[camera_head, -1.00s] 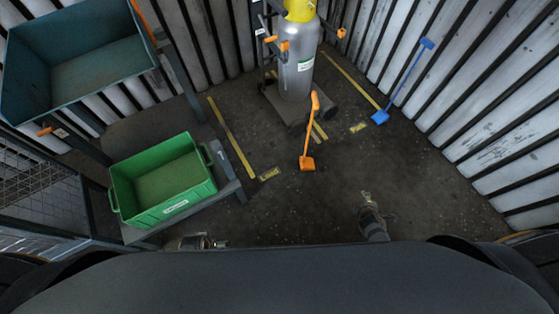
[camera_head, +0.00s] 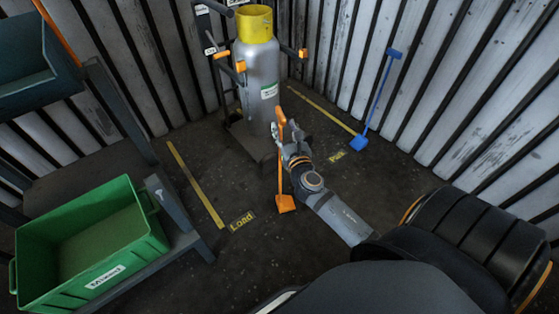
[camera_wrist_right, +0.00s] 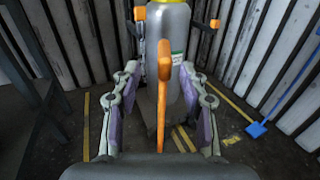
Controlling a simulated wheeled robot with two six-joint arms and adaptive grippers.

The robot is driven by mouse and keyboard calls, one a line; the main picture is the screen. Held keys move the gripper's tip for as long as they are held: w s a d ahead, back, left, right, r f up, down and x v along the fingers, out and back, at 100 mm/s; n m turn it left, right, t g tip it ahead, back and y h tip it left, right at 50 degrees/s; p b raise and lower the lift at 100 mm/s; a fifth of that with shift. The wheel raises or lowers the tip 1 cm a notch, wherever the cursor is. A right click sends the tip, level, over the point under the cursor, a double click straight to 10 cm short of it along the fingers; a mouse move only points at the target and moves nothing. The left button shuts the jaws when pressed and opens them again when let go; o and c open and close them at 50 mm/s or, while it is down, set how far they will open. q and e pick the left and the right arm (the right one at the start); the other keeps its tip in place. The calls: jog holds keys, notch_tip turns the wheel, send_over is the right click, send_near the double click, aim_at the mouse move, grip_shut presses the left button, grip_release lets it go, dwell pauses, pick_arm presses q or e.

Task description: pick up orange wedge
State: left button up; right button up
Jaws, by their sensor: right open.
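The orange wedge (camera_head: 286,204) has a wide foot on the floor and a long upright handle with a thicker top. My right gripper (camera_head: 284,136) is at the upper part of the handle and hides some of it. In the right wrist view, the wedge's handle (camera_wrist_right: 165,62) stands between the two spread fingers of the right gripper (camera_wrist_right: 160,85). The gripper is open, with a visible gap on each side of the handle. My left gripper is out of view.
A grey gas cylinder (camera_head: 262,85) with a yellow top stands close behind the wedge. A blue long-handled wedge (camera_head: 377,98) leans at the right wall. A green bin (camera_head: 150,240) sits on a shelf at lower left.

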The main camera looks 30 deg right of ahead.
aim_at(280, 111)
jog(key=x, duration=0.7)
jog(key=shift+d+b, duration=0.3)
jog(key=shift+b, duration=0.1)
grip_shut()
jog(key=shift+r, duration=0.15)
